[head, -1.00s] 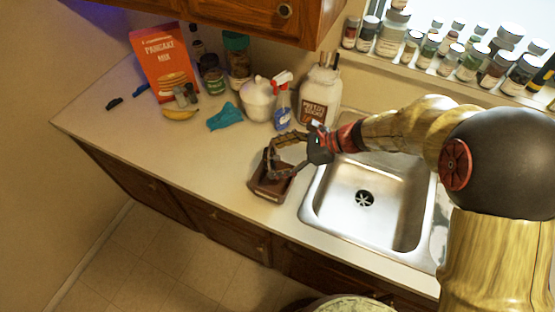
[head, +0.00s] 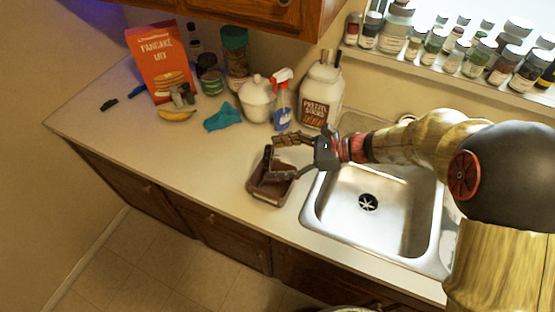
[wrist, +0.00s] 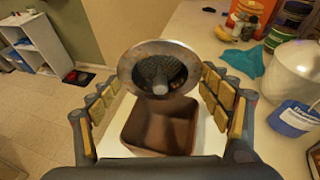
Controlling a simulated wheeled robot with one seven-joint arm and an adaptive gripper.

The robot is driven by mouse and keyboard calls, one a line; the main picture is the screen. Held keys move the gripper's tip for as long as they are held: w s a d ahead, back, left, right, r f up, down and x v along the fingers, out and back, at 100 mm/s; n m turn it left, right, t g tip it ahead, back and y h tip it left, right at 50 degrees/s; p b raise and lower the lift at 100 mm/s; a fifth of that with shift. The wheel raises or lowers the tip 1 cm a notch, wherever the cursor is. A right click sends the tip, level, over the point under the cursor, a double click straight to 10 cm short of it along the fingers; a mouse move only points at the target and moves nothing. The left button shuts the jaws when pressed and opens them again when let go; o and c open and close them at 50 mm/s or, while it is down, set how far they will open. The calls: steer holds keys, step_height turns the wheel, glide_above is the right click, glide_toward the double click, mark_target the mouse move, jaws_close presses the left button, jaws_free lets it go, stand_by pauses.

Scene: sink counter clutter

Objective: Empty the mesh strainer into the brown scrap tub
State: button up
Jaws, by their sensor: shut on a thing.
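The mesh strainer (wrist: 160,72) is between my gripper's fingers, its round metal rim facing the wrist camera. Grey mesh and a dark patch show inside its bowl; I cannot tell what the patch is. My gripper (wrist: 160,100) is shut on the strainer, though the exact contact is hard to see. The brown scrap tub (wrist: 160,133) lies beneath, and the part that shows looks empty. In the head view, my gripper (head: 272,158) is over the tub (head: 268,192), and the strainer shows only as a small dark shape between the fingers.
The steel sink (head: 385,220) is right of the tub. Behind stand a pretzel jar (head: 320,97), a spray bottle (head: 283,103) and a white lidded pot (head: 256,102). A teal cloth (head: 222,117) lies left of them. The counter left of the tub is clear.

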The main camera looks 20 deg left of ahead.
steer(key=shift+f+y+b, duration=0.25)
steer(key=shift+y+b, duration=0.65)
steer(key=shift+b, duration=0.2)
steer(key=shift+f+g+y+b, duration=0.2)
steer(key=shift+g+y+b, duration=0.3)
steer(key=shift+y+b, duration=1.05)
steer(key=shift+a+y+b, duration=0.1)
steer(key=shift+y+b, duration=0.5)
steer(key=shift+y, duration=0.25)
steer(key=shift+r, duration=0.1)
